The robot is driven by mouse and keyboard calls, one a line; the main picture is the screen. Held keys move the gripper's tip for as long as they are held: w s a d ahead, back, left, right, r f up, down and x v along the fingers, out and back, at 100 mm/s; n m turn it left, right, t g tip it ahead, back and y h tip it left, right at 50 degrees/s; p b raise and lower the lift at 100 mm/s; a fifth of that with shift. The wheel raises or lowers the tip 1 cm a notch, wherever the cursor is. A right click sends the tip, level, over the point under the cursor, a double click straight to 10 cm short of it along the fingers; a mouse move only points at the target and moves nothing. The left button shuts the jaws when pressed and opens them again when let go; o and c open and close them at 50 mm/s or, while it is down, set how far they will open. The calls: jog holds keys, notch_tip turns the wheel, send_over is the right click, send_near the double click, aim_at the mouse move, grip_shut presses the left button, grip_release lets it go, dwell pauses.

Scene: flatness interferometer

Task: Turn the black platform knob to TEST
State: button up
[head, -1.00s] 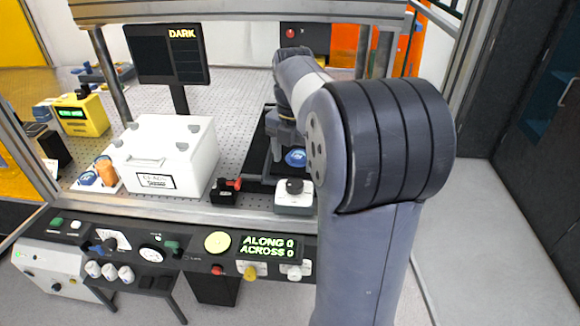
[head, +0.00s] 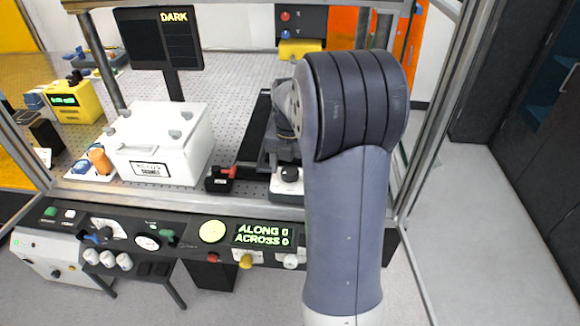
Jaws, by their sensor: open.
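A black round knob (head: 290,174) sits on top of a small white box (head: 287,190) at the front edge of the perforated table. Any TEST marking around it is too small to read, so I cannot tell its setting. My gripper (head: 280,152) is mostly hidden behind my own arm. Its grey body shows just behind and left of the knob, apart from it as far as I can tell. The fingertips are not clear, and nothing is seen held.
A small black box with a red lever (head: 221,178) stands left of the knob. A large white case (head: 160,145) stands farther left. The front panel (head: 190,240) carries knobs and a display (head: 262,236) reading ALONG 0, ACROSS 0. A frame post stands right of my arm.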

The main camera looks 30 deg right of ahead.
jog(key=shift+f, duration=0.15)
jog(key=shift+c, duration=0.3)
jog(key=c, duration=0.9)
jog(key=shift+c, duration=0.2)
